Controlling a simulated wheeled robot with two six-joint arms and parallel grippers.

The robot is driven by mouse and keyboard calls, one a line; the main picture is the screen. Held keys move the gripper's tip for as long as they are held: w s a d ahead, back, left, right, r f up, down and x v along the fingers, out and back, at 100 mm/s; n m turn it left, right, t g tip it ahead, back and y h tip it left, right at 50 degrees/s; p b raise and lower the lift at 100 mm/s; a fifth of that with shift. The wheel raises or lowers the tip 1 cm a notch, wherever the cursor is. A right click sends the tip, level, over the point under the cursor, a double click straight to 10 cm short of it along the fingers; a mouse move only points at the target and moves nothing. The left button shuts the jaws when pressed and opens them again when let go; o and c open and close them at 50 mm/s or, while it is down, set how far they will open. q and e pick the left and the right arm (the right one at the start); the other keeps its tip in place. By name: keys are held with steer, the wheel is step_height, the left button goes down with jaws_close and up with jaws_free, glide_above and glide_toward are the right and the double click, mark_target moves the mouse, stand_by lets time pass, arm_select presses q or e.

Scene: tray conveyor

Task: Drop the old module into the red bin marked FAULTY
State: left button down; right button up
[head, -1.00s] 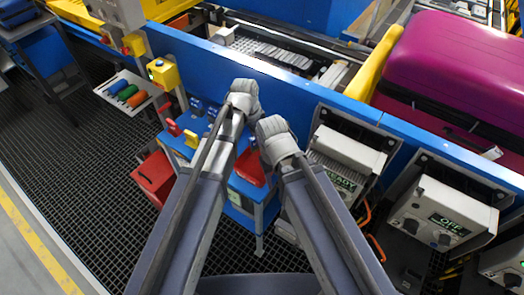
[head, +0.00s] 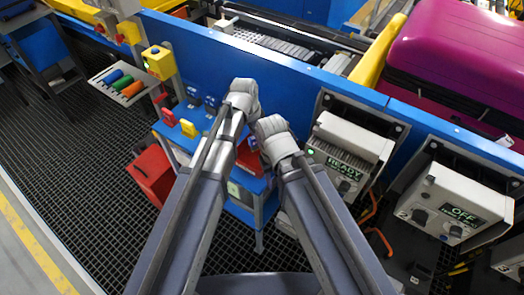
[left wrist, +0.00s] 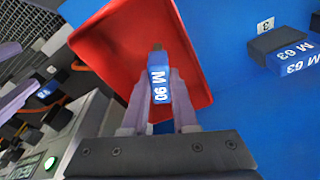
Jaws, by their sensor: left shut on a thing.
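In the left wrist view my left gripper (left wrist: 160,75) is shut on a small blue module (left wrist: 158,95) marked M 90. The module is over a red tray-like container (left wrist: 110,50) beside a blue surface; I cannot tell its height above it. In the head view part of a red container (head: 250,158) shows between my arms, and a red box (head: 152,175) stands on the floor to the left. No FAULTY marking is readable on either. My left gripper's jaws are hidden behind its arm in the head view. My right gripper's jaws are not visible.
A blue workbench (head: 240,211) stands under my arms. A device reading READY (head: 345,167) and one reading OFF (head: 462,215) stand at right. A magenta case (head: 450,55) is behind.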

arm_select(q)
steer(key=c, duration=0.6)
jaws_free()
steer(key=shift+r, duration=0.15)
steer(key=r+p, duration=0.5)
steer(key=a+r+p, duration=0.1)
steer(key=r+p, duration=0.1)
steer(key=shift+s+r+p, duration=0.3)
steer(key=shift+r+p, duration=0.05)
steer(key=shift+p, duration=0.05)
steer(key=shift+f, duration=0.1)
